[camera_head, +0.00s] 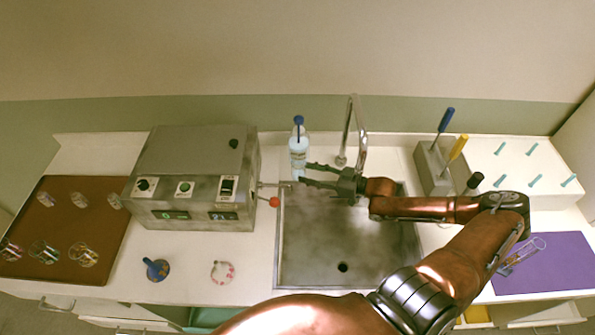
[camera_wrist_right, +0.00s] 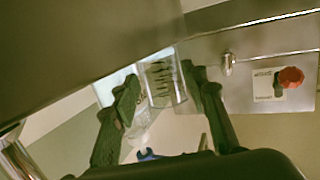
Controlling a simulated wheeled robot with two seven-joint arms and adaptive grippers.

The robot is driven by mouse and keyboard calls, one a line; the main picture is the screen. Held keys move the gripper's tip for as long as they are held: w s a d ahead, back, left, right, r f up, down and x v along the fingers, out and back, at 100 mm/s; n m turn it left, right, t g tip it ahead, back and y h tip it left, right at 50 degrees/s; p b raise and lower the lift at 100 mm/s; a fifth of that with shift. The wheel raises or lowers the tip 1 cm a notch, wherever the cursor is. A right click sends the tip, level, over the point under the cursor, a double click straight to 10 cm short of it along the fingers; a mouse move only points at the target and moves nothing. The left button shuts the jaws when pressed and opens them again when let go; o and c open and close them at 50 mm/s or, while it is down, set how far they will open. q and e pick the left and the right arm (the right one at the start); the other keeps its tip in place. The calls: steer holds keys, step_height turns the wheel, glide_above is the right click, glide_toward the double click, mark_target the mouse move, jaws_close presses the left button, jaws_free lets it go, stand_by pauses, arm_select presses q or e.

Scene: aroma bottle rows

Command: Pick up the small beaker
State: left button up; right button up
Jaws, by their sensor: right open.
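A small clear beaker (camera_wrist_right: 165,82) with dark graduation marks shows in the right wrist view, between the fingers of my right gripper (camera_wrist_right: 158,84). The right finger looks very close to its wall; I cannot tell whether either finger touches it. In the head view my right gripper (camera_head: 306,173) is open, over the back left of the sink, in front of the clear bottle and near the machine's red-knobbed outlet. I cannot make out the beaker between the fingers in that view. My left gripper is out of view.
The grey machine (camera_head: 192,190) stands left of the sink (camera_head: 350,245). The bottle (camera_head: 299,152) and faucet (camera_head: 348,130) stand behind it. A brown tray (camera_head: 60,225) with several glass vessels is at left. A tool block (camera_head: 432,168) and purple mat (camera_head: 545,270) are at right.

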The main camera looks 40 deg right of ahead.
steer(key=x, duration=0.2)
steer(key=shift+w+a+f, duration=0.15)
steer(key=shift+w, duration=0.15)
steer(key=c, duration=0.8)
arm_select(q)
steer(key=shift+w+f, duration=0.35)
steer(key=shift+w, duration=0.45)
arm_select(e)
steer(key=shift+c, duration=0.7)
